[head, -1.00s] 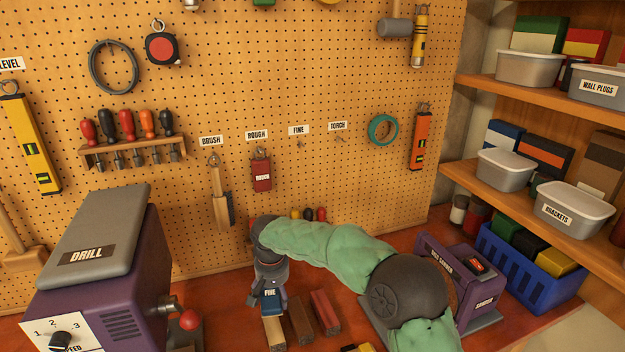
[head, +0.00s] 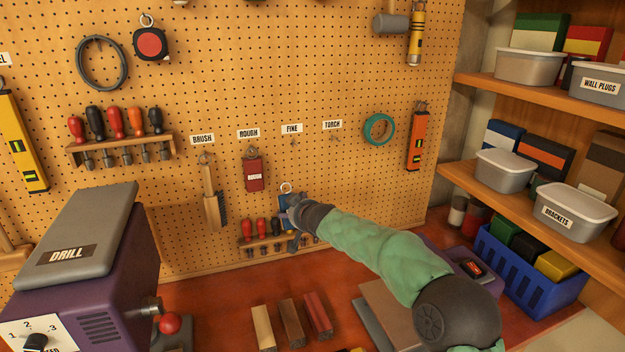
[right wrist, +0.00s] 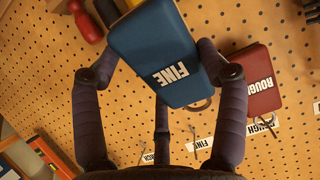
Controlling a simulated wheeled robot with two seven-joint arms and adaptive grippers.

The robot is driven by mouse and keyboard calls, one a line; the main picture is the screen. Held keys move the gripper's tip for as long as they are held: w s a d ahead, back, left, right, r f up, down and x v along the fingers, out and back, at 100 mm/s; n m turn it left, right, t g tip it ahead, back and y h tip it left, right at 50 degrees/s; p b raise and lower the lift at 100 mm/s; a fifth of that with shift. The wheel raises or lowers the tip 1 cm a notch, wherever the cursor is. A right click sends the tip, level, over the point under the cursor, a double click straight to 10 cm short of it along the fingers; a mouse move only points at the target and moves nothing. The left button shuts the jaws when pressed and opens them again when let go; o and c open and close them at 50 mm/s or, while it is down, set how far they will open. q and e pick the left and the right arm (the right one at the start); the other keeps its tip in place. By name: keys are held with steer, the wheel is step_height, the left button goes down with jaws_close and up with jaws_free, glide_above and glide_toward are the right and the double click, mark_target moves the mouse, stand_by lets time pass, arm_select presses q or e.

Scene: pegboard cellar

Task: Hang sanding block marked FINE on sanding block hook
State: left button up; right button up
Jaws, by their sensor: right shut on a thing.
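My right gripper (head: 290,208) is shut on the blue sanding block marked FINE (head: 284,200), in front of the pegboard. In the right wrist view the fingers grip the sides of the block (right wrist: 165,45), and its white FINE lettering and metal hanging ring show. The small sanding block hook (head: 293,143) sits under the FINE label (head: 292,128), above the held block. The ring is apart from this hook, which also shows in the right wrist view (right wrist: 193,130). My left gripper is not in view.
The red ROUGH block (head: 253,175) hangs just left of the held block, and a brush (head: 211,195) hangs further left. The TORCH hook to the right is empty. A screwdriver rack (head: 262,244) is below. Wooden bars and a purple drill (head: 85,255) stand on the bench.

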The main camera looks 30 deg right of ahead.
steer(key=s+d+r+n+t+y, duration=0.25)
steer(key=d+r+t, duration=0.25)
steer(key=r, duration=0.6)
steer(key=shift+w+d+f+p, duration=0.3)
steer(key=shift+w+p, duration=0.1)
steer(key=shift+w, duration=1.2)
steer(key=shift+w+d+f+p, duration=0.35)
steer(key=shift+w+p, duration=0.1)
steer(key=shift+w, duration=1.15)
steer(key=shift+w+d+f+p, duration=0.3)
steer(key=shift+w+p, duration=0.1)
steer(key=shift+w, duration=1.2)
steer(key=o, duration=1.4)
steer(key=shift+s+f, duration=0.1)
steer(key=shift+s, duration=0.05)
